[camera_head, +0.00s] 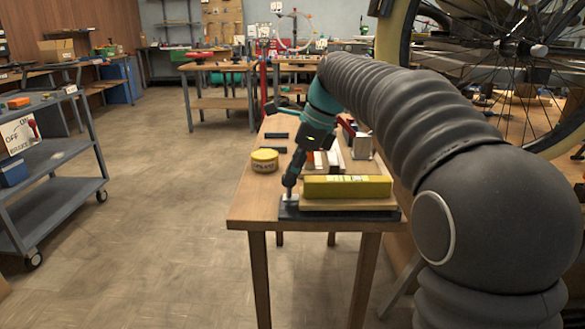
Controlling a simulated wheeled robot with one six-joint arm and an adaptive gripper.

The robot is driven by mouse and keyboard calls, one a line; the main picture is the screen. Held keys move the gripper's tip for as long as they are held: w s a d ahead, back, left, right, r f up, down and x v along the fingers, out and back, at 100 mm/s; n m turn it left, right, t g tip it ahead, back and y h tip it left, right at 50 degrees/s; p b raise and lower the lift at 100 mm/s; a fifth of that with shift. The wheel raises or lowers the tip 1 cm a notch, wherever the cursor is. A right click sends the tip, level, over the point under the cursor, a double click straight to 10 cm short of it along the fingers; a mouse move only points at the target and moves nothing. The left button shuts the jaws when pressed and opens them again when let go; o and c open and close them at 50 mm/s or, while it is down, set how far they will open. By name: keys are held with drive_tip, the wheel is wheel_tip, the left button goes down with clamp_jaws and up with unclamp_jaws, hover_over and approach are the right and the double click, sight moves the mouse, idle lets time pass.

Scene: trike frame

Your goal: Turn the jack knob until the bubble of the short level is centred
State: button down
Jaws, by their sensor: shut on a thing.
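The yellow short level (347,186) lies on a wooden board (345,203) near the table's front edge. A pale vial patch shows on its near face, but the bubble is too small to read. My gripper (290,190) points down at the left end of the level, over a dark base plate (340,215). It is shut on the jack knob, which is mostly hidden by the fingers. A small light metal part shows just below the fingertips.
A yellow tin (264,160) stands just left of my gripper on the wooden table (248,207). A metal block (362,146) and other parts stand behind the level. A large wheel (520,45) is at upper right. Open floor lies left.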

drive_tip(key=n+g, duration=0.1)
drive_tip(key=n, duration=0.2)
drive_tip(key=shift+w, duration=0.2)
drive_tip(key=n+g, duration=0.1)
drive_tip(key=n, duration=0.1)
drive_tip(key=n+g, duration=0.1)
drive_tip(key=n, duration=0.1)
drive_tip(key=shift+w+n+h, duration=0.1)
drive_tip(key=shift+n+h, duration=0.2)
drive_tip(key=shift+n, duration=0.1)
drive_tip(key=c, duration=0.8)
unclamp_jaws()
drive_tip(key=shift+a, duration=0.1)
drive_tip(key=shift+o, duration=0.2)
drive_tip(key=v, duration=0.7)
drive_tip(key=shift+r, duration=0.2)
